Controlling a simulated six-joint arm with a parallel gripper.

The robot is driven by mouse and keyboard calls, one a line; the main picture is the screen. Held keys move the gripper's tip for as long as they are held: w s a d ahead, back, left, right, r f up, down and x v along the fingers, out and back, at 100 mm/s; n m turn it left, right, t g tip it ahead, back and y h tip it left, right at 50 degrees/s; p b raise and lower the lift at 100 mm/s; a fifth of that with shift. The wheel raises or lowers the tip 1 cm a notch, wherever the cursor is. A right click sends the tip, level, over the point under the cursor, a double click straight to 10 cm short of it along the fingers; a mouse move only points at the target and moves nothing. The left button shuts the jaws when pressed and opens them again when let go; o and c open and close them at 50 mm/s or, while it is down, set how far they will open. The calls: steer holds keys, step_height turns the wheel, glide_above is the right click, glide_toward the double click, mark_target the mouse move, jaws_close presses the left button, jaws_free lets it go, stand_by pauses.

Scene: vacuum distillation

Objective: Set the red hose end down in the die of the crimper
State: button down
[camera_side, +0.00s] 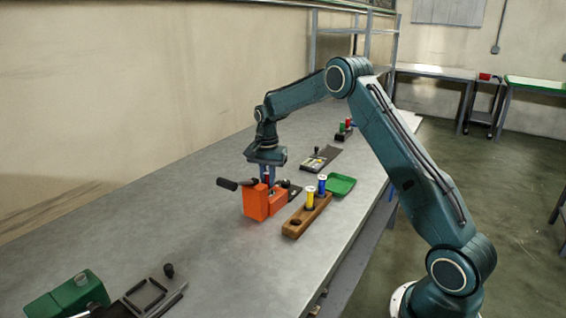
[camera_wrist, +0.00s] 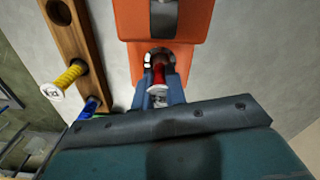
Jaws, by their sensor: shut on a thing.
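The orange crimper (camera_side: 255,203) stands on the bench with a black lever pointing left. In the wrist view its orange body (camera_wrist: 190,20) fills the top, with a dark round die (camera_wrist: 147,57) at its near side. My gripper (camera_side: 267,176) is above the crimper and points down. In the wrist view my blue fingers (camera_wrist: 161,97) are shut on the red hose end (camera_wrist: 159,73). The red hose end overlaps the die's opening in that view. I cannot tell whether it touches the die or is inside it. In the side view it is mostly hidden by the fingers.
A wooden rack (camera_side: 294,229) holds a yellow hose end (camera_side: 310,197) and a blue one (camera_side: 322,184), with an empty hole at its near end. A green tray (camera_side: 341,184) lies behind it. A green device (camera_side: 70,298) stands at the front left. The bench's left middle is clear.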

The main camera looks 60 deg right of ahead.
steer(key=shift+f, duration=0.65)
stand_by(1.3)
steer(key=c, duration=0.8)
jaws_free()
steer(key=shift+r, duration=0.1)
steer(key=shift+r, duration=3.45)
